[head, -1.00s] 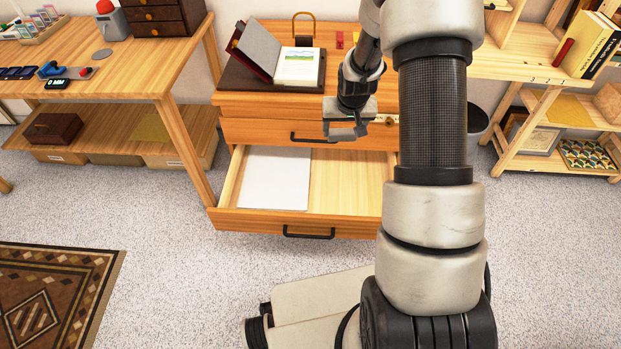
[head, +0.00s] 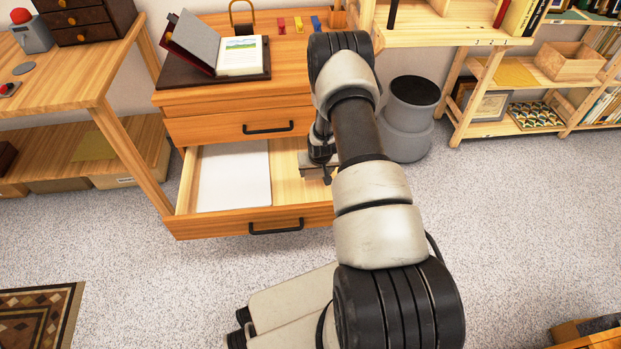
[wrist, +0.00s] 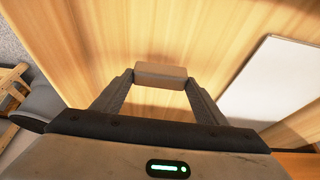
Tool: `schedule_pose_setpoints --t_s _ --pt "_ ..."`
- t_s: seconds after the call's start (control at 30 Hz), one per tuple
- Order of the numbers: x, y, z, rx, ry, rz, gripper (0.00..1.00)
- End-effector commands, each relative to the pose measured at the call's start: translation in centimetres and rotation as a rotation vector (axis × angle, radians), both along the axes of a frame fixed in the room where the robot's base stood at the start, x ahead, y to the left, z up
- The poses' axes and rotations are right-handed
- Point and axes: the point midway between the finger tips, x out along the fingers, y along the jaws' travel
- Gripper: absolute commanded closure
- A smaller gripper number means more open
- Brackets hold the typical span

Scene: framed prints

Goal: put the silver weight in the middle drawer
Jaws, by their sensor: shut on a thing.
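A drawer (head: 185,195) stands open in the wooden cabinet (head: 175,98), below a shut drawer front with a black handle (head: 267,128). My gripper (head: 318,172) is low over the right part of the open drawer, partly hidden by my arm in the head view. In the wrist view my gripper (wrist: 160,84) is shut on a small grey-brown block (wrist: 160,73), which appears to be the silver weight. The bare wooden drawer bottom (wrist: 200,30) is behind it. I cannot tell whether the weight touches the bottom.
A white flat sheet or board (head: 233,175) lies in the drawer's left half; it also shows in the wrist view (wrist: 275,82). A grey bin (head: 405,120) stands right of the cabinet. A shelf (head: 500,125) is further right.

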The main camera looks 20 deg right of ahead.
Motion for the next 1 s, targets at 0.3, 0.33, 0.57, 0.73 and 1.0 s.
schedule_pose_setpoints --t_s 0.3,0.33,0.57,0.73,1.0 --pt "0.0 0.0 -3.6 0.000 -0.001 0.000 0.67" --pt "0.1 0.0 -3.9 -0.001 -0.002 0.000 0.67" --pt "0.1 0.0 -4.0 -0.001 -0.003 0.000 0.67" --pt "0.1 0.0 -4.4 -0.001 -0.002 0.000 0.67" --pt "0.0 0.0 -4.4 0.000 0.000 0.000 0.15"
